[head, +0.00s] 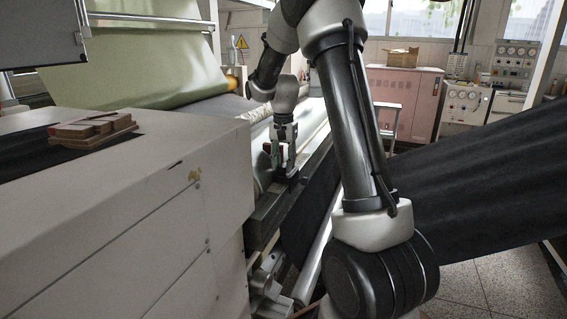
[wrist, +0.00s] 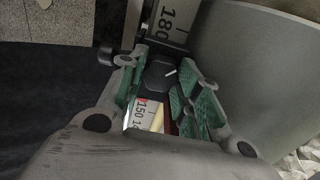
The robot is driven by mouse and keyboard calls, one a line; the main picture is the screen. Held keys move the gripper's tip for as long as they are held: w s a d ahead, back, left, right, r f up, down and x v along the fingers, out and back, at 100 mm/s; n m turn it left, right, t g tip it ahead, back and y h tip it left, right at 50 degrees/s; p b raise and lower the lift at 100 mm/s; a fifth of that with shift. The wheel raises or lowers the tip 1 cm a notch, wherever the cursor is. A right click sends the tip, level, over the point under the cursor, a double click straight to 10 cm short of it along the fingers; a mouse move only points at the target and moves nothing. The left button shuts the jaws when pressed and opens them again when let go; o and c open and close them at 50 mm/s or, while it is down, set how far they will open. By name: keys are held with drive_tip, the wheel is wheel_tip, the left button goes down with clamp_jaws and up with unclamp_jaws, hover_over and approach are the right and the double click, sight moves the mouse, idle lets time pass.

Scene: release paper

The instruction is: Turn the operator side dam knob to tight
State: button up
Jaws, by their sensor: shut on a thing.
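In the wrist view the side dam knob (wrist: 158,74) is a dark, blocky knob with a short white pointer line, slanting up to the right. My gripper (wrist: 164,84) has green-padded fingers on both sides of the knob and is shut on it. A white scale plate (wrist: 176,20) marked 180 lies beyond the knob, and another part marked 150 shows nearer, between the fingers. In the head view my gripper (head: 284,158) points down at the dark rail beside the roller. The knob cannot be made out there, hidden by the fingers.
A dark rail (head: 268,212) runs along the pale roller (head: 312,118). The beige machine housing (head: 130,190) stands close on the left, with brown blocks (head: 95,128) on top. A dark sheet (head: 470,165) slopes across the right. A pink cabinet (head: 405,95) stands behind.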

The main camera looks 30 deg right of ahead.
drive_tip(key=shift+n, duration=0.3)
drive_tip(key=n, duration=0.3)
drive_tip(key=shift+n, duration=0.3)
drive_tip(key=n, duration=0.3)
drive_tip(key=shift+n, duration=0.3)
drive_tip(key=n, duration=0.3)
drive_tip(key=shift+n, duration=2.2)
drive_tip(key=o, duration=1.1)
drive_tip(key=shift+c, duration=0.2)
